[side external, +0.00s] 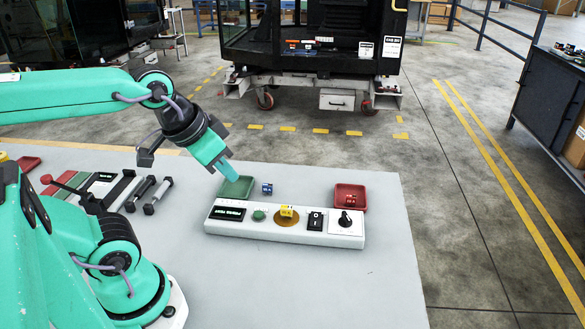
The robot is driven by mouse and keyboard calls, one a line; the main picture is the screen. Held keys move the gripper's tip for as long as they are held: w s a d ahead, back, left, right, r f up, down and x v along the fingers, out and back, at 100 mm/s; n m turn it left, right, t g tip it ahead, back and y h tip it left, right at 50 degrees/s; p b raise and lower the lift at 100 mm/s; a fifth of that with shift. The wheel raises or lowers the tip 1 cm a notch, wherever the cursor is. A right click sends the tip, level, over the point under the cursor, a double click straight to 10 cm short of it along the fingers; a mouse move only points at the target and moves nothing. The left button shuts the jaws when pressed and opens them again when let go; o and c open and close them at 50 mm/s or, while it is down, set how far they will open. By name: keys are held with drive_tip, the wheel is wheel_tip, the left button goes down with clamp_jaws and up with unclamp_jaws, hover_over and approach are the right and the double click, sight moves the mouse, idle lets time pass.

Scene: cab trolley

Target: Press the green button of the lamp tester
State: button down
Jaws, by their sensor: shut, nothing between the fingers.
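The lamp tester (285,236) is a long white box on the grey table. Its round green button (259,215) sits left of the middle, between a black display (227,214) with green text and a round brass plate. A yellow block (287,211) is on that plate. A black rocker switch (315,221) and a black knob (345,220) are farther right. My gripper (230,174) is shut and empty. It points down over the green tray, behind and left of the button, and is apart from the button.
A green tray (237,188) stands behind the tester's left end, with a small blue block (267,189) beside it. A red tray (352,190) holding a red block is behind the right end. Several dark tool-like parts lie at left. The table front is clear.

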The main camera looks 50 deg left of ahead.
drive_tip(key=shift+w+a, duration=0.1)
drive_tip(key=shift+w, duration=0.05)
idle(0.8)
drive_tip(key=m+g+h, duration=0.2)
drive_tip(key=m+g, duration=0.3)
drive_tip(key=g, duration=0.8)
hover_over(261, 212)
wheel_tip(261, 212, down, 10)
drive_tip(key=shift+r, duration=0.15)
drive_tip(key=shift+f, duration=4.4)
drive_tip(key=shift+f, duration=0.55)
